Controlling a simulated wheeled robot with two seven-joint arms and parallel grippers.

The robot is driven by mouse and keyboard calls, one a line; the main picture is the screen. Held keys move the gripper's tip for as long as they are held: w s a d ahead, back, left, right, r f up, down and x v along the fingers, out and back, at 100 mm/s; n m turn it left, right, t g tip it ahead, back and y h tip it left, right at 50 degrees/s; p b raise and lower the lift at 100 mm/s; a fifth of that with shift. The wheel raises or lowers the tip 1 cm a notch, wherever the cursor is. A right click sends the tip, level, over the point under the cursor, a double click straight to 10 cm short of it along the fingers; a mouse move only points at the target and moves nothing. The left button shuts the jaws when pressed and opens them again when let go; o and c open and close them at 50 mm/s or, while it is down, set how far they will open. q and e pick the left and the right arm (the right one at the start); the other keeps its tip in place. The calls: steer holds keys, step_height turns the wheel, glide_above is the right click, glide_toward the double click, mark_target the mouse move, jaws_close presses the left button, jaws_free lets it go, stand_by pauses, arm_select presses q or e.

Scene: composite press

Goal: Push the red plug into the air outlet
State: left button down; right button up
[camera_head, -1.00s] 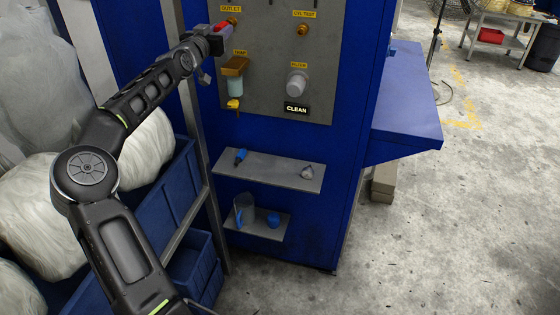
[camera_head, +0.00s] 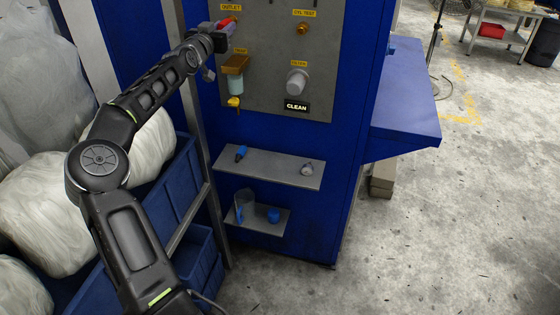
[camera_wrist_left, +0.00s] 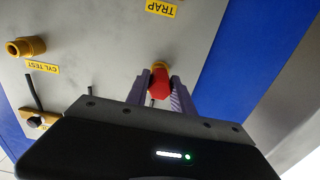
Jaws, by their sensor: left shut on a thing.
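My left gripper (camera_head: 226,24) is at the upper left of the grey panel in the head view, at the fitting under the "OUTLET" label. It is shut on the red plug (camera_head: 229,20). In the left wrist view the red plug (camera_wrist_left: 160,87) sits between the two fingers (camera_wrist_left: 160,92). The brass air outlet (camera_wrist_left: 158,66) shows directly beyond the plug, lined up with it. The plug appears to meet the outlet, but I cannot tell how far in it is. In the head view the outlet is mostly hidden. My right gripper is not in view.
The grey panel (camera_head: 265,85) also carries a brass CYL TEST fitting (camera_head: 302,28), a trap bowl (camera_head: 235,82) below the outlet and a pale round knob (camera_head: 297,82). Two small shelves (camera_head: 270,168) hold small parts. A metal post (camera_head: 186,110) stands close to my left arm.

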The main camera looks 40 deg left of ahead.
arm_select(q)
steer(key=shift+w, duration=0.1)
stand_by(0.5)
steer(key=c, duration=1)
jaws_free()
steer(key=shift+s, duration=0.2)
steer(key=shift+s+f+b, duration=0.15)
steer(key=shift+s+b, duration=0.25)
steer(key=shift+b, duration=0.1)
steer(key=b+v, duration=0.3)
steer(key=v, duration=0.3)
steer(key=shift+s+d, duration=0.25)
steer(key=shift+d, duration=0.05)
steer(key=shift+r, duration=0.25)
